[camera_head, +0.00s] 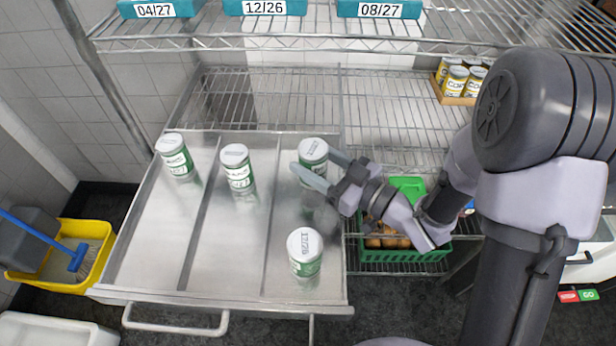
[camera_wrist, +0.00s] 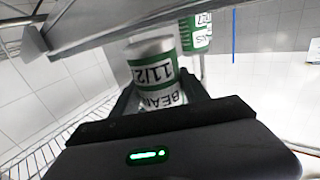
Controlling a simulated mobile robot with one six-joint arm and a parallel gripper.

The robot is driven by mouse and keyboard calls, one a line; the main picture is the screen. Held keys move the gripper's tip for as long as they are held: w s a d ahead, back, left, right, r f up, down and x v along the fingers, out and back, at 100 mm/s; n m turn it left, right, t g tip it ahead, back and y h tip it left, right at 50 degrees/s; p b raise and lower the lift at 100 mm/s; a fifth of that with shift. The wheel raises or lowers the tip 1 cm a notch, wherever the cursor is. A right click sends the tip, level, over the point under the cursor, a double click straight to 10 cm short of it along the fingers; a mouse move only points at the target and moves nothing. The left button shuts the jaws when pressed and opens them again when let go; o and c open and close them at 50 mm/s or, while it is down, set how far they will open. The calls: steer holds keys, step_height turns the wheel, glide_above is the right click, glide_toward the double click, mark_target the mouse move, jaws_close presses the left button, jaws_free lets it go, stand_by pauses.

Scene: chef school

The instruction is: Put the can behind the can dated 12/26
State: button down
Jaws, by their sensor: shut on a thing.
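My gripper (camera_head: 312,162) is shut on a green and white can (camera_head: 314,150) at the far end of the right lane of the metal drawer (camera_head: 222,240). In the wrist view this held can (camera_wrist: 155,70) shows "BEAN" and a date starting "11/2", partly hidden. It looks upright; I cannot tell whether it touches the drawer floor. Another can (camera_head: 305,250), its lid reading about 12/26, stands nearer the front in the same lane, apart from the held one. A second can (camera_wrist: 195,34) shows beyond the held one in the wrist view.
Similar cans stand at the far ends of the left lane (camera_head: 174,155) and middle lane (camera_head: 237,167). Lane dividers and drawer walls border them. A wire shelf (camera_head: 265,95) lies behind, with date-labelled blue bins (camera_head: 265,7) above. A green crate (camera_head: 405,250) is right of the drawer.

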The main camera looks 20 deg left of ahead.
mark_target(309, 168)
steer(key=shift+w+a, duration=0.4)
steer(key=shift+a, duration=0.1)
step_height(309, 168, down, 4)
steer(key=shift+w+r+b, duration=0.1)
steer(key=shift+b, duration=1)
steer(key=shift+r, duration=0.2)
steer(key=shift+f, duration=0.1)
steer(key=c, duration=0.6)
jaws_free()
steer(key=shift+o, duration=0.2)
